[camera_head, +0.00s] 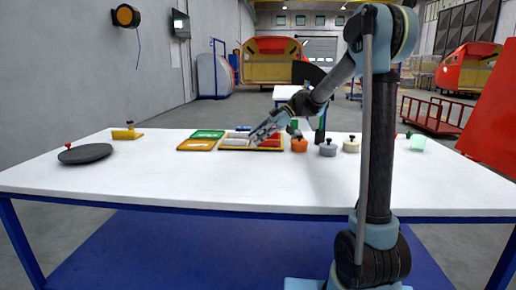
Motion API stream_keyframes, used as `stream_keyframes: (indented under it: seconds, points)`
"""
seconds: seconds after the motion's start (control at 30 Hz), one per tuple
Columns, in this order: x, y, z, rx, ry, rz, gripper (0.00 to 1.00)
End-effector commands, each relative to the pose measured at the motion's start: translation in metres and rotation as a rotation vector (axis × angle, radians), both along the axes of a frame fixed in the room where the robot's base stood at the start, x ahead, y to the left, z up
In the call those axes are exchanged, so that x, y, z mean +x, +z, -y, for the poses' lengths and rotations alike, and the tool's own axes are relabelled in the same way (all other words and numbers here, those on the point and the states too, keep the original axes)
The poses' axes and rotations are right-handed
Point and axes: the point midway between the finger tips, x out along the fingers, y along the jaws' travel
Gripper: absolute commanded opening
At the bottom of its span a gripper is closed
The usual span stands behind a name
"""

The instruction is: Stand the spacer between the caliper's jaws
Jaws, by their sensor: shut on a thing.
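My gripper (257,139) reaches down and to the left over a yellow-rimmed compartment tray (221,148) near the middle of the table. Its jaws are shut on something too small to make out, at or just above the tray. The tray holds pale and red pieces. I cannot pick out the spacer or the caliper with certainty. My arm hides part of the table behind and right of the tray.
On the white table (190,182) are green (208,134) and orange (197,145) trays. An orange (299,146), a grey (328,150) and a cream knobbed pot (351,146) stand right. A dark disc (85,154) and yellow block (127,135) lie left. The front is clear.

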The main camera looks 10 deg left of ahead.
Motion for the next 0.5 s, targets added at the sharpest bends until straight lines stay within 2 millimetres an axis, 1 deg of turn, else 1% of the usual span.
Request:
stream_keyframes:
  seconds: [0.03, 0.2, 0.33, 0.5]
  points:
    - [0.0, 0.009, 0.0, 0.0, 0.0, 0.0, 0.0]
    - [0.0, 0.034, 0.0, 0.0, 0.0, 0.0, 0.0]
    - [0.0, 0.044, 0.0, 0.0, 0.0, 0.0, 0.0]
    - [0.0, 0.048, 0.0, 0.0, 0.001, -0.001, 0.0]
